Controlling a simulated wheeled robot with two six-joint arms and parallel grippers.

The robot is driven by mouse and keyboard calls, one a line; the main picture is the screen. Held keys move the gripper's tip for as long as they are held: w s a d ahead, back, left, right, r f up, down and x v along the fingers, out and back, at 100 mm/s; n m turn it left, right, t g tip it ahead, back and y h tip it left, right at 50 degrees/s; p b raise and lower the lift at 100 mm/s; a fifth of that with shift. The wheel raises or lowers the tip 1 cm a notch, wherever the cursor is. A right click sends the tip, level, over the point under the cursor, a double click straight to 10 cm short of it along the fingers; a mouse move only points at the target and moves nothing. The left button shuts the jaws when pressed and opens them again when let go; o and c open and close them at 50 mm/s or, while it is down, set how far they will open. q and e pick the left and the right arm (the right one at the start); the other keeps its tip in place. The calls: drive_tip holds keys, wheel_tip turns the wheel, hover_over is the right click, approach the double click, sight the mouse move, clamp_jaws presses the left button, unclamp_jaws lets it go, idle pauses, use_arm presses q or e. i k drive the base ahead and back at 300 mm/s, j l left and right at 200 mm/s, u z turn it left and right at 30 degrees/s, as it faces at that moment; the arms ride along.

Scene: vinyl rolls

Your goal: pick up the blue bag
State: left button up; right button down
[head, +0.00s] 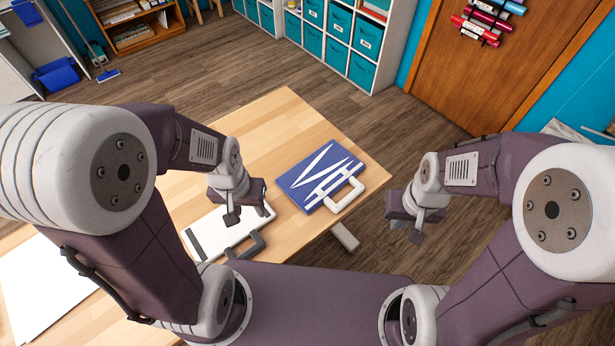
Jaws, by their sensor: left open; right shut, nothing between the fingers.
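The blue bag (317,176) is flat, with white slanted stripes and a light grey handle (345,196) on its lower right side. It lies on the wooden table (265,119) near the table's right edge. My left gripper (247,217) is open and empty, to the left of the blue bag and over a white bag (212,233) with a dark grey handle. My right gripper (406,229) is shut and empty, to the right of the blue bag, beyond the table edge. Neither gripper appears to touch the blue bag.
White sheets (40,291) lie on the table at the lower left. A shelf with teal bins (338,22) stands at the back, beside a wooden door (505,70) with several vinyl rolls (487,22). The table beyond the blue bag is bare.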

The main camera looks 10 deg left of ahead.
sight(310, 183)
drive_tip(key=i+l+u, duration=0.15)
drive_tip(key=l+u, duration=0.85)
drive_tip(key=l, duration=0.15)
drive_tip(key=l+u, duration=0.5)
drive_tip(key=l, duration=0.1)
